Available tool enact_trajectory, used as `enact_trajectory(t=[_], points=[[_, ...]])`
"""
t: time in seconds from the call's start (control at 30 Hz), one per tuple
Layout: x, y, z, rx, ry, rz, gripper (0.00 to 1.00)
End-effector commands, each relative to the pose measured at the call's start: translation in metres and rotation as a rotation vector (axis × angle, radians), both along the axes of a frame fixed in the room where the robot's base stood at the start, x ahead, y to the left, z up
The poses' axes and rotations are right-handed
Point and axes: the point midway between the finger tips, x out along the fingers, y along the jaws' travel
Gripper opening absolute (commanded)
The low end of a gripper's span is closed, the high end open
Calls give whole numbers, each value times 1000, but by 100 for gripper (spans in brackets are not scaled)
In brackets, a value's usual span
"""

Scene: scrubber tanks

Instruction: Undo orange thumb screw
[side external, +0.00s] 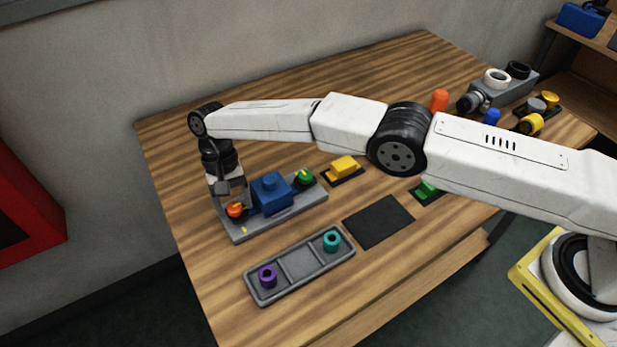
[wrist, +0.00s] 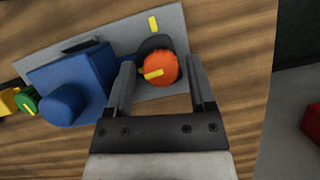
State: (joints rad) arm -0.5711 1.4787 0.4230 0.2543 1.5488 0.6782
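The orange thumb screw (side external: 235,210) sits at the left end of a grey plate (side external: 262,226). In the wrist view the screw (wrist: 160,69) is round, with a yellow mark on its top. My gripper (side external: 229,201) points down over it. In the wrist view the two fingers of my gripper (wrist: 158,75) are apart, one on each side of the screw. I see gaps between the screw and the fingers, so it is not clasped. A blue block (side external: 270,193) with a round knob stands beside it on the plate. A green thumb screw (side external: 303,177) sits at the plate's other end.
A grey tray (side external: 301,264) holding a purple ring (side external: 268,275) and a teal ring (side external: 332,240) lies in front. A dark mat (side external: 379,222) is empty. A yellow block (side external: 343,166) lies behind. In the wrist view the blue block (wrist: 72,82) is close to the left finger.

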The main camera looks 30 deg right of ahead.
Motion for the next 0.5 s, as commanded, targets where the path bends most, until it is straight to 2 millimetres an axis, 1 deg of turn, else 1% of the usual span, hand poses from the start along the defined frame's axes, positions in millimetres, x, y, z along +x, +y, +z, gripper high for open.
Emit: enact_trajectory(t=[0.5], points=[[3,1,6,5,-5,-1,81]])
